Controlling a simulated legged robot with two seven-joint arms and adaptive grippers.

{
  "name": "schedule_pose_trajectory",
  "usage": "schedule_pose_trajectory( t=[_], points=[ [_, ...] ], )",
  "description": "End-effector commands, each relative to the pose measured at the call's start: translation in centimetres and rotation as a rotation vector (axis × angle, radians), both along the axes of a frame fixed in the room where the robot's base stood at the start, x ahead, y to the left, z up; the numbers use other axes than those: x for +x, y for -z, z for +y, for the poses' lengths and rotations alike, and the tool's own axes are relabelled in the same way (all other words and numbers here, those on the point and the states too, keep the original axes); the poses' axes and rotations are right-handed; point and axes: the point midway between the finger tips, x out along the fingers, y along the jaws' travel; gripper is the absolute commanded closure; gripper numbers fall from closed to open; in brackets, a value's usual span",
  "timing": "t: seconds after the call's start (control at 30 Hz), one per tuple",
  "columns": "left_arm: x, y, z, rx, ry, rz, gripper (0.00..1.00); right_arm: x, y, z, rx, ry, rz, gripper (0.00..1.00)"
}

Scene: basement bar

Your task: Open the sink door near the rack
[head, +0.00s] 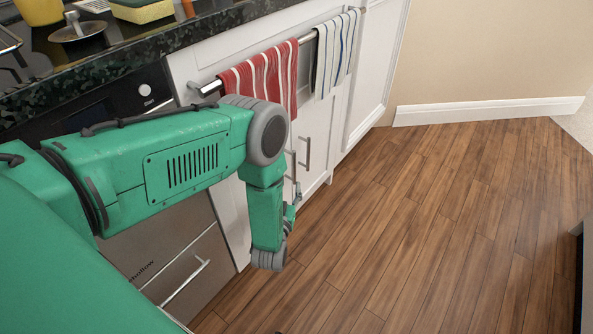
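The white sink cabinet doors (318,130) stand below the counter and look shut. The rack (307,38) is a metal bar across the cabinet front, with a red striped towel (275,75) and a white and blue striped towel (332,52) over it. Vertical metal handles (306,153) show below the towels, beside my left arm. My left arm covers much of the left door. My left gripper (292,212) shows only in small part behind the forearm, close in front of the doors near the lower handle ends. Its fingers are mostly hidden, and contact with a handle cannot be told. My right gripper is out of view.
A dark appliance front (130,97) and a steel drawer with a handle (186,282) lie left of the cabinet. The dark counter (150,50) above holds a yellow sponge (143,9).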

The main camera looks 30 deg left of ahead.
Motion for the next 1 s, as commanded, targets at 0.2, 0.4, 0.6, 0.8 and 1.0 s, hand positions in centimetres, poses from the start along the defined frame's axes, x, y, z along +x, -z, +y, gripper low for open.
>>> schedule_pose_trajectory(
  t=[0.2,0.4,0.6,0.8,1.0],
  points=[
    [4.3,0.3,1.7,0.001,-0.001,-0.003,0.69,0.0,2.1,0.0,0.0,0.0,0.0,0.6],
    [6.7,0.2,2.6,0.0,0.0,0.0,0.69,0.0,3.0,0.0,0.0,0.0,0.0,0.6],
    [7.5,0.0,2.9,0.001,0.001,0.001,0.69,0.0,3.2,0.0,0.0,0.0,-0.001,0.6],
    [7.5,0.0,2.9,0.001,0.001,0.001,0.69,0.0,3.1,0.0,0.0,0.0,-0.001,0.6],
    [7.5,0.0,2.9,0.001,0.001,0.001,1.0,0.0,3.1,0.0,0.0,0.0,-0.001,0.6]
  ],
)
